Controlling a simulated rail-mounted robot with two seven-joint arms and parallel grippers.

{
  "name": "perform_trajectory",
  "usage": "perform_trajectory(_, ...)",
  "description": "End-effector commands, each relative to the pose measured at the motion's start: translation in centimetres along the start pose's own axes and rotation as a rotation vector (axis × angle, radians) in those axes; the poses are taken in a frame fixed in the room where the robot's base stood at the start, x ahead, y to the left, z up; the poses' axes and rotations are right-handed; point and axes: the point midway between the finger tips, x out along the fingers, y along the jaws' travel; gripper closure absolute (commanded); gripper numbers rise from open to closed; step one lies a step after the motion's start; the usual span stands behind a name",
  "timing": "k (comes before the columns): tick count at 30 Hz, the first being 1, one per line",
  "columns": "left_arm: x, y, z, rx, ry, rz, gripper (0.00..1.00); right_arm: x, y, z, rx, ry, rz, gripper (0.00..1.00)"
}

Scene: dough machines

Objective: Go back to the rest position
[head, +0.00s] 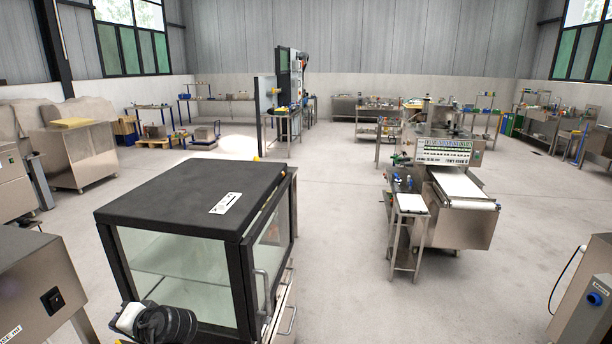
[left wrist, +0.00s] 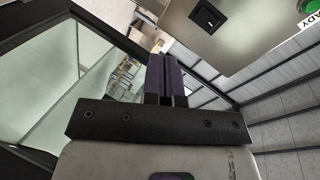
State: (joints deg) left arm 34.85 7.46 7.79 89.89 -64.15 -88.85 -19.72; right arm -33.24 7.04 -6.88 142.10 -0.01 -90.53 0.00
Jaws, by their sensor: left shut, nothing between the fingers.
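My left gripper (left wrist: 168,78) shows in the left wrist view with its two dark fingers together and nothing between them. In the head view, a black and white part of my left arm (head: 158,322) is at the bottom edge, in front of the glass-sided cabinet; the fingertips cannot be made out there. The cabinet (head: 190,195) has a black top, a black frame and a door handle on its right side. Its glass also fills the left of the left wrist view (left wrist: 40,85). My right gripper is in neither view.
A steel machine with a black switch (head: 45,285) stands close on the left; it also shows in the left wrist view (left wrist: 225,25). A dough machine with a white belt (head: 460,190) stands right of centre. Another steel machine (head: 590,300) is at the lower right. Open floor (head: 345,250) lies between.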

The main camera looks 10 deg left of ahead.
Motion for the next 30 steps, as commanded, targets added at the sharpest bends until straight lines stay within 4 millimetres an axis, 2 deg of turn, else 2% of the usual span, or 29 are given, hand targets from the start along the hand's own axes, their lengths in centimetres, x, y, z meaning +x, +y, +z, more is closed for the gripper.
perform_trajectory(5,-3.7,-0.8,-1.9,-0.287,0.171,0.252,1.0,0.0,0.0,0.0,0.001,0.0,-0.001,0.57)
perform_trajectory(9,-8.1,-1.8,-3.0,-0.444,0.321,0.442,1.0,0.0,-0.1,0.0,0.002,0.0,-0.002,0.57)
perform_trajectory(11,-10.0,-1.4,-2.8,-0.477,0.38,0.524,1.0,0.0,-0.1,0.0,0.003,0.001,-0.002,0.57)
perform_trajectory(14,-13.3,0.1,-1.3,-0.495,0.47,0.669,1.0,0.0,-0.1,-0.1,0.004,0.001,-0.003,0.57)
perform_trajectory(18,-17.6,3.8,3.1,-0.438,0.558,0.867,1.0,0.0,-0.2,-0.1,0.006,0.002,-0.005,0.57)
perform_trajectory(20,-19.1,5.5,5.5,-0.394,0.579,0.938,1.0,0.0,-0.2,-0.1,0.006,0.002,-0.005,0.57)
perform_trajectory(24,-21.8,9.7,12.4,-0.274,0.58,1.085,1.0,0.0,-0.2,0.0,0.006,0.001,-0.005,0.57)
perform_trajectory(27,-22.7,12.3,17.8,-0.191,0.533,1.152,1.0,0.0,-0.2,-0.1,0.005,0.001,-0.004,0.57)
perform_trajectory(30,-22.7,14.7,23.0,-0.112,0.455,1.186,1.0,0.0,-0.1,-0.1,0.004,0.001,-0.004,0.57)
